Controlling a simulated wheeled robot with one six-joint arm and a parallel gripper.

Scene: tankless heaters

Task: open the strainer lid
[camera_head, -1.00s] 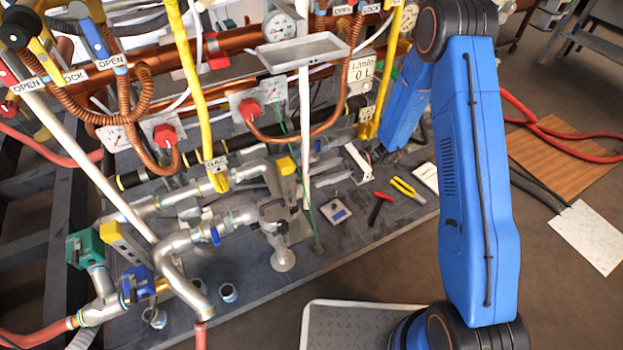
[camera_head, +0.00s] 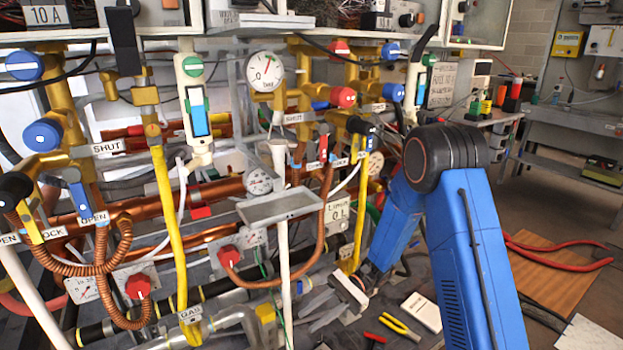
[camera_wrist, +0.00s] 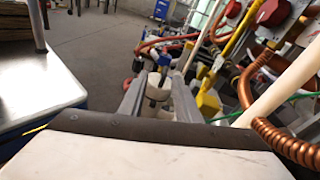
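My gripper (camera_head: 308,315) is low in the head view, above the dark bench top, with its two grey fingers pointing left and a gap between them. In the wrist view my gripper (camera_wrist: 157,92) shows its two fingers apart. A pale metal fitting (camera_wrist: 155,88) shows in the gap, beyond the fingers; I cannot tell whether it is the strainer. I see nothing gripped. No strainer lid can be made out in the head view, where the lower pipework is cut off by the bottom edge.
Copper pipes (camera_head: 205,195) and a yellow hose (camera_head: 165,205) run left of my arm. A white post (camera_head: 283,250) carrying a grey tray (camera_head: 280,205) stands left of my gripper. Yellow-handled pliers (camera_head: 400,326) and a white card (camera_head: 421,312) lie to its right.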

